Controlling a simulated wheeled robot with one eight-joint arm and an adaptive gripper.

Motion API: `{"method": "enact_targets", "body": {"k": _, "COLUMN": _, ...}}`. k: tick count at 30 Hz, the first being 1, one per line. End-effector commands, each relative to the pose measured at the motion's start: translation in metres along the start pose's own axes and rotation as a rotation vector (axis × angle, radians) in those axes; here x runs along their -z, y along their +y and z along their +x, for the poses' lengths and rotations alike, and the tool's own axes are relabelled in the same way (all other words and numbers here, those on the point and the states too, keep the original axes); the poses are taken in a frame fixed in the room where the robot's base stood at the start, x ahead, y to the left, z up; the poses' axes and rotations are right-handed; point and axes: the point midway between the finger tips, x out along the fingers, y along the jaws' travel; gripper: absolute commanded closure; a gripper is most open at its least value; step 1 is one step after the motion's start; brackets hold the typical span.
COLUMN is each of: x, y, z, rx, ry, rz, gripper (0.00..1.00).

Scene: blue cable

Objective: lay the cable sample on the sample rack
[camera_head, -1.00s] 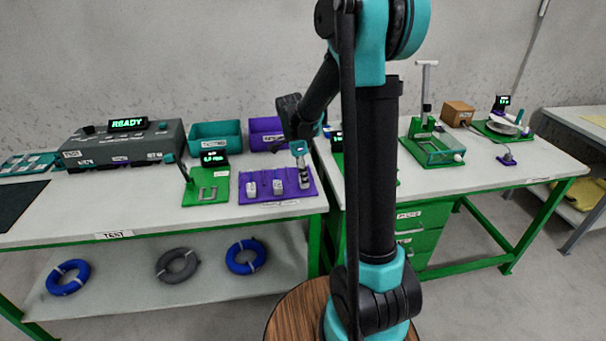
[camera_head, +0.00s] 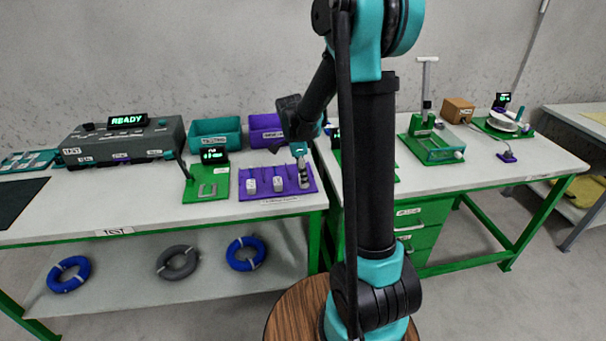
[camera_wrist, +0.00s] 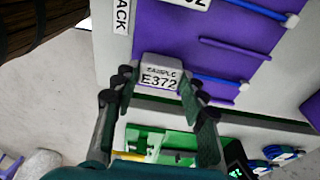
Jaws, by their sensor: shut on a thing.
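My gripper (camera_head: 302,172) is at the right end of the purple sample rack (camera_head: 246,196), pointing down. In the wrist view, its fingers (camera_wrist: 160,82) are shut on the cable sample (camera_wrist: 162,80), around its grey tag marked "SAMPLE E372". A blue cable with a white end (camera_wrist: 243,87) runs from the tag to the right, over the purple rack (camera_wrist: 165,25). The tag is at the rack's edge; whether it touches the rack cannot be told. Two other tagged samples (camera_head: 251,187) (camera_head: 278,184) lie on the rack to the left.
A green fixture (camera_head: 192,190) with a display stands just left of the rack. Teal (camera_head: 215,143) and purple (camera_head: 264,141) bins stand behind. A grey test unit (camera_head: 125,145) reads "READY". Cable coils lie on the lower shelf (camera_head: 120,292).

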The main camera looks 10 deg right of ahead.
Motion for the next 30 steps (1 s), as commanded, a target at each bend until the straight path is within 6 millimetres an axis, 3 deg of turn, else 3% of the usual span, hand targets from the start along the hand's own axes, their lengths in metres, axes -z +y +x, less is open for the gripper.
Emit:
{"method": "enact_targets", "body": {"k": 8, "x": 0.000, "y": 0.000, "z": 0.001, "rx": 0.000, "ry": 0.000, "rz": 0.000, "gripper": 0.93}}
{"method": "enact_targets", "body": {"k": 9, "x": 0.000, "y": 0.000, "z": 0.001, "rx": 0.000, "ry": 0.000, "rz": 0.000, "gripper": 0.54}}
{"method": "enact_targets", "body": {"k": 14, "x": 0.000, "y": 0.000, "z": 0.001, "rx": 0.000, "ry": 0.000, "rz": 0.000, "gripper": 0.34}}
{"method": "enact_targets", "body": {"k": 23, "x": 0.000, "y": 0.000, "z": 0.000, "rx": 0.000, "ry": 0.000, "rz": 0.000, "gripper": 0.34}}
{"method": "enact_targets", "body": {"k": 30, "x": 0.002, "y": 0.000, "z": -0.012, "rx": 0.000, "ry": 0.000, "rz": 0.000, "gripper": 0.34}}
